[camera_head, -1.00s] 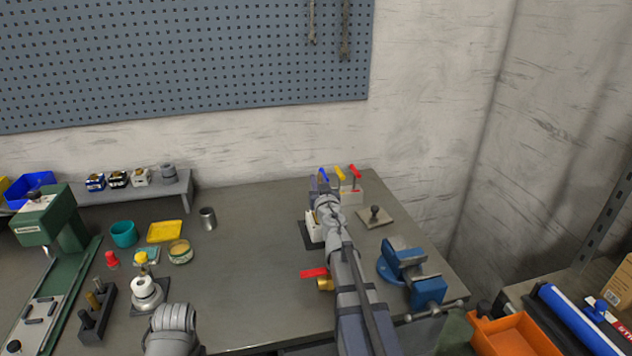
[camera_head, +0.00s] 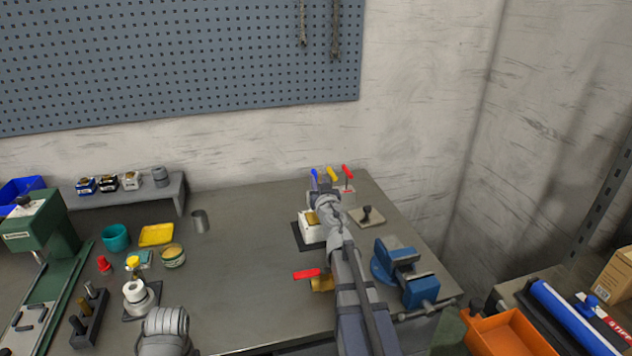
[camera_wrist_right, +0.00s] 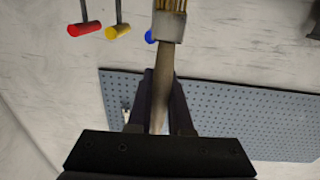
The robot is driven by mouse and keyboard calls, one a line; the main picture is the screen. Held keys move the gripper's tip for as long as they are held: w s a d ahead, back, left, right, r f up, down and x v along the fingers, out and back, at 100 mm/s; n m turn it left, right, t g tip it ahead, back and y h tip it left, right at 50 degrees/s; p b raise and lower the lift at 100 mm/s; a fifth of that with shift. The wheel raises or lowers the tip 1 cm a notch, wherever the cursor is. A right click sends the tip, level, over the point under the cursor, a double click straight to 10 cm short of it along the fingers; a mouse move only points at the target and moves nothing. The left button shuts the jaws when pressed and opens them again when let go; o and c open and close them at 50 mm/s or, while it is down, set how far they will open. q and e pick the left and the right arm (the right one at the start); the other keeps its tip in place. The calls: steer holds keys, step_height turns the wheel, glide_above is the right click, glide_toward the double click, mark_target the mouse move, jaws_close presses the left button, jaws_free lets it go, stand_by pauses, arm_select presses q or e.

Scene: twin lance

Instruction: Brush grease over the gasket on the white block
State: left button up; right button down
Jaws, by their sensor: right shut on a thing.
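My right gripper (camera_head: 321,186) reaches out over the far right of the bench. In the right wrist view the gripper (camera_wrist_right: 161,95) is shut on the handle of a brush (camera_wrist_right: 168,28), whose pale bristles point to the top of the picture. In the head view my arm hides most of the brush. The white block (camera_head: 311,236) stands on a dark plate just left of my right forearm, partly covered by it. A yellow-brown patch, apparently the gasket (camera_head: 312,218), shows on its top. Bristle contact cannot be told. My left arm shows at the bottom; its gripper does not.
Red, yellow and blue handles (camera_head: 347,171) stand behind the gripper. A blue vise (camera_head: 405,275) is right of my arm, and a red-handled tool (camera_head: 307,274) is left of it. An open tin (camera_head: 173,261) sits left. The bench middle is clear.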

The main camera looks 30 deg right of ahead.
steer(key=shift+d, duration=0.1)
steer(key=shift+s+d, duration=0.15)
steer(key=shift+d, duration=0.35)
steer(key=shift+a, duration=0.15)
steer(key=shift+a, duration=0.5)
steer(key=shift+w+a, duration=0.15)
steer(key=shift+w, duration=0.05)
steer(key=shift+w+a, duration=0.15)
steer(key=shift+a, duration=0.35)
steer(key=shift+a, duration=0.15)
steer(key=shift+w+a, duration=0.15)
steer(key=shift+a, duration=0.35)
